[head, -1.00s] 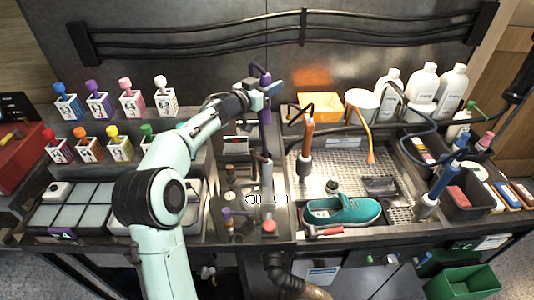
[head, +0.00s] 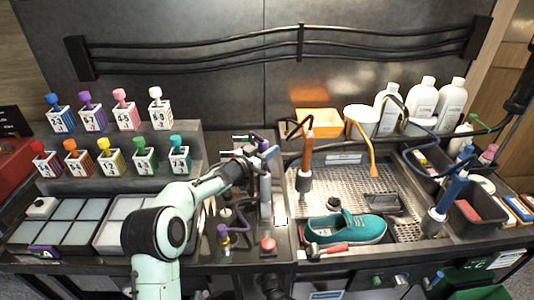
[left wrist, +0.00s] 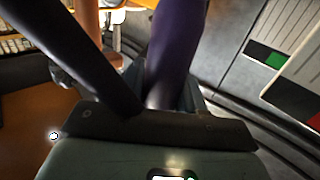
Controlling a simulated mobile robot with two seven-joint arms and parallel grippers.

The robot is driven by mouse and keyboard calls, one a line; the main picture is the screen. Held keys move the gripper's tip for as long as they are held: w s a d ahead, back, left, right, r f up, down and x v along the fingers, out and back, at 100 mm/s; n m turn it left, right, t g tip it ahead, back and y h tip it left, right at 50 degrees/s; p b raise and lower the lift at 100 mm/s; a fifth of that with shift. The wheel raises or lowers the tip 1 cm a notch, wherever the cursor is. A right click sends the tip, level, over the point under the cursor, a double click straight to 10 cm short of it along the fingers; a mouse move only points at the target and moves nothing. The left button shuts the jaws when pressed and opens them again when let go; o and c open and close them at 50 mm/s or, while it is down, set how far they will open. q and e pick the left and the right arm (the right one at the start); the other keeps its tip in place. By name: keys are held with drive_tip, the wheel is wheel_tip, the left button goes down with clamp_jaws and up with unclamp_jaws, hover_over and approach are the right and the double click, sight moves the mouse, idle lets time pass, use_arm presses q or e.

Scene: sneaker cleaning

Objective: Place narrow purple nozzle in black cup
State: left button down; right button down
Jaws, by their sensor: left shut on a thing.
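My left gripper (head: 250,160) is low over the middle of the bench, beside an upright grey cylinder (head: 266,186). It is shut on a purple nozzle. In the left wrist view the purple nozzle (left wrist: 172,50) rises upright between the jaws. A dark finger of the gripper crosses the left of that view. In the head view the nozzle is mostly hidden by the gripper. I cannot clearly pick out the black cup there, nor tell whether the nozzle touches it. My right gripper is not in view.
An orange tool (head: 307,145) and a blue tool (head: 450,185) stand upright to the right. A teal shoe (head: 345,229) and a red-handled brush (head: 327,249) lie at the front.

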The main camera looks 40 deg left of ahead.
use_arm(q)
drive_tip(key=shift+f, duration=0.4)
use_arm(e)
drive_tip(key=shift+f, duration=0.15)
use_arm(q)
drive_tip(key=c, duration=0.7)
unclamp_jaws()
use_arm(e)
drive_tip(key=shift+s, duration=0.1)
use_arm(q)
drive_tip(key=s+b, duration=0.1)
drive_tip(key=s, duration=0.6)
drive_tip(key=shift+s+a+b, duration=0.2)
drive_tip(key=shift+a+b, duration=0.1)
drive_tip(key=shift+b, duration=0.1)
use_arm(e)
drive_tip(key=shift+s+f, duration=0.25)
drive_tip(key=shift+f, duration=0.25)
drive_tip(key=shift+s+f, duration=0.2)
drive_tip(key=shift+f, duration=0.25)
